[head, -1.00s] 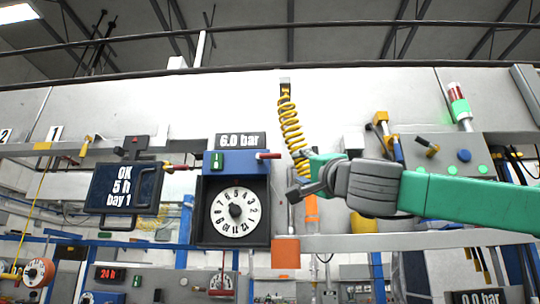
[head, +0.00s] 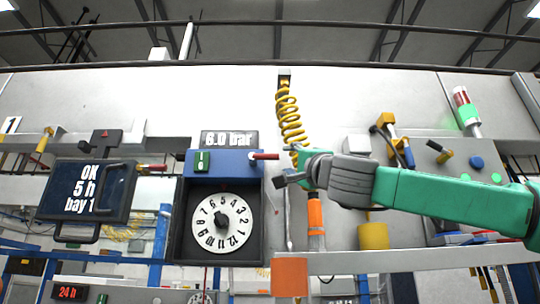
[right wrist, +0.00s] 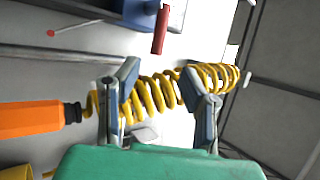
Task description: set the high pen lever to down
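None of the levers in view is labelled as the high pen lever. A red-handled lever (head: 264,156) sticks out sideways to the right from the blue top of the dial box (head: 222,254). It also shows in the right wrist view (right wrist: 161,30), beyond the fingers. My right gripper (head: 288,170) is just below and right of this lever's tip. In the right wrist view its fingers (right wrist: 160,88) are apart, with the yellow coiled hose (right wrist: 152,98) passing across the space between them. I cannot tell whether they touch it. My left gripper is not in view.
Another red-handled lever (head: 152,168) is by the dark screen (head: 92,190). An orange tool (head: 316,215) hangs below the hose. A signal light (head: 467,108) stands at right; a grey rail (head: 400,260) runs below.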

